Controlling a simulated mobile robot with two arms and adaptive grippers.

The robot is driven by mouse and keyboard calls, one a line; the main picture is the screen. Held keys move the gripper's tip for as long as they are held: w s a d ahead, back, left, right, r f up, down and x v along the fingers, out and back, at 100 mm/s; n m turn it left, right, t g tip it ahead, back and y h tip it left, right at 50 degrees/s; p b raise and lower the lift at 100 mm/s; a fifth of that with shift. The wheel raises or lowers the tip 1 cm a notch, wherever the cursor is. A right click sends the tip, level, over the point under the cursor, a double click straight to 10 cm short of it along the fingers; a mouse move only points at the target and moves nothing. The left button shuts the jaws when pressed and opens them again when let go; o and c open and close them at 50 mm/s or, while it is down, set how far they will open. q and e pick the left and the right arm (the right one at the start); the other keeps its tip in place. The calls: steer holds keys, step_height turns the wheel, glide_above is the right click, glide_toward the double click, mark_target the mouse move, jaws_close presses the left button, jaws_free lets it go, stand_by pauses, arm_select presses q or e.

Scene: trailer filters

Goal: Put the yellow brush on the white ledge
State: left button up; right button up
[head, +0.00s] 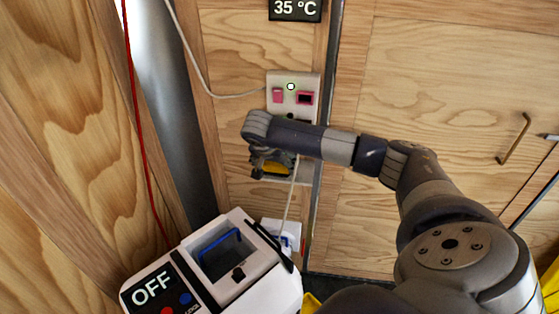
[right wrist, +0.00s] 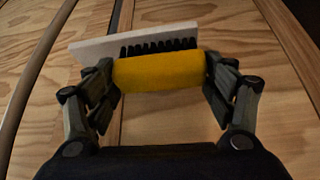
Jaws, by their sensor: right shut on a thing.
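The yellow brush (right wrist: 160,70) has black bristles and sits crosswise between the fingers of my right gripper (right wrist: 160,82), which is shut on it. In the head view the brush (head: 277,168) shows as a small yellow patch under my right gripper (head: 270,163). The white ledge (right wrist: 90,48) lies right behind the bristles in the right wrist view. It also shows in the head view (head: 303,172), partly hidden by the gripper, on the wood wall. The bristles overlap the ledge in view; I cannot tell whether they touch it. My left gripper is not in view.
A white device marked OFF (head: 187,280) stands below left. A pale cable hangs beside the ledge. A wooden door with a handle (head: 513,139) is at the right.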

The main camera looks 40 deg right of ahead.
steer(key=w+d+b, duration=0.1)
steer(key=w+d+f+b, duration=0.1)
steer(key=d, duration=0.1)
steer(key=shift+d, duration=0.15)
steer(key=shift+f, duration=0.35)
steer(key=shift+r, duration=0.1)
steer(key=o, duration=1)
steer(key=shift+c, duration=0.2)
steer(key=v, duration=1.2)
steer(key=shift+b, duration=0.35)
